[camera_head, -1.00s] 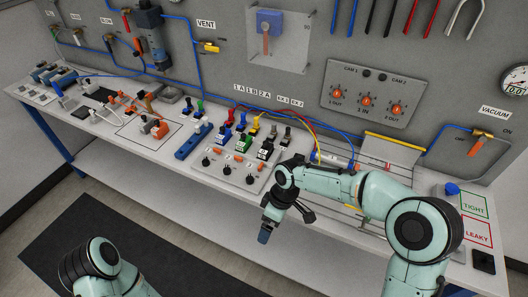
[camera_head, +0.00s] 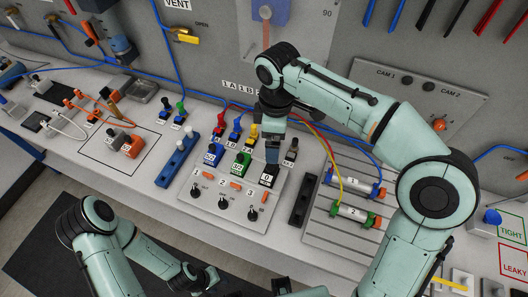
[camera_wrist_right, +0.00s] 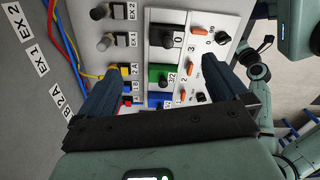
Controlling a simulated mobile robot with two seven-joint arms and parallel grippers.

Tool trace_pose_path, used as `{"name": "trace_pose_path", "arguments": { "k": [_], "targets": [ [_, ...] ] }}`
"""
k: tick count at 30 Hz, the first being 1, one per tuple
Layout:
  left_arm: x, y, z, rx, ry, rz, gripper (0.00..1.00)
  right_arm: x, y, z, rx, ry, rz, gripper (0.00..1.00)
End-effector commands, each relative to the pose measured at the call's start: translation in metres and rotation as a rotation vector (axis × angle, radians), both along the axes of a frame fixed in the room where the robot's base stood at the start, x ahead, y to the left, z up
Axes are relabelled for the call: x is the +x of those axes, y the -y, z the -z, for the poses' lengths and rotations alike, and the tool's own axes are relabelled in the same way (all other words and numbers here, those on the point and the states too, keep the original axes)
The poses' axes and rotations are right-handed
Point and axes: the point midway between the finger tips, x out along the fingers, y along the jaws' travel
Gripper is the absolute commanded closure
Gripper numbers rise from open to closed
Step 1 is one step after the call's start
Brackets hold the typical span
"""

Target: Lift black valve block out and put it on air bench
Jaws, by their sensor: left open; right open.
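The black valve block (camera_head: 268,177), labelled 0, sits in the valve panel (camera_head: 232,206), right of the green block (camera_head: 241,163). In the right wrist view the black block (camera_wrist_right: 163,38) shows beyond my open fingers, its knob towards me. My right gripper (camera_head: 272,150) is above and just behind the block in the head view; its fingers (camera_wrist_right: 163,85) are apart with nothing held, and the green block (camera_wrist_right: 163,75) shows between them. My left gripper (camera_head: 208,280) is low at the picture's bottom, in front of the bench (camera_head: 70,150), open and partly cut off.
A blue block (camera_head: 212,155) and upright coloured plugs crowd the panel. Red, yellow and blue hoses (camera_head: 320,140) run close to my right gripper. Right of the panel are a dark rail (camera_head: 299,201) and a slatted plate with two cylinders (camera_head: 355,214).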

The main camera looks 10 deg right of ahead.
Motion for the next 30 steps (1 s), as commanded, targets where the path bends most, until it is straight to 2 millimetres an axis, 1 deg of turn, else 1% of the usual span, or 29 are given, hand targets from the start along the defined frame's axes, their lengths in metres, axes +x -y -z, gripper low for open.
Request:
{"name": "trace_pose_path", "arguments": {
  "k": [4,9,12,15,20,27,30],
  "targets": [
    [-0.006,0.000,0.006,0.000,-0.008,-0.001,0.57,-0.001,0.000,0.019,-0.001,-0.003,0.000,0.00],
    [-0.012,0.000,0.015,0.000,-0.014,0.000,0.57,-0.002,0.000,0.054,-0.001,-0.007,0.000,0.00],
    [-0.013,0.000,0.018,0.000,-0.017,-0.001,0.57,-0.002,0.000,0.070,-0.002,-0.005,0.001,0.00],
    [-0.014,0.000,0.020,0.000,-0.017,-0.001,0.57,-0.002,-0.001,0.079,0.000,-0.003,0.001,0.00],
    [-0.015,0.000,0.021,0.000,-0.017,-0.001,0.57,-0.002,-0.003,0.088,0.001,-0.002,-0.001,0.00],
    [-0.017,0.000,0.026,0.000,-0.020,-0.001,0.57,-0.006,-0.010,0.123,-0.001,-0.004,0.001,0.00],
    [-0.018,0.000,0.027,0.000,-0.020,-0.001,0.57,-0.006,-0.011,0.132,0.001,-0.002,0.001,0.00]
  ]
}}
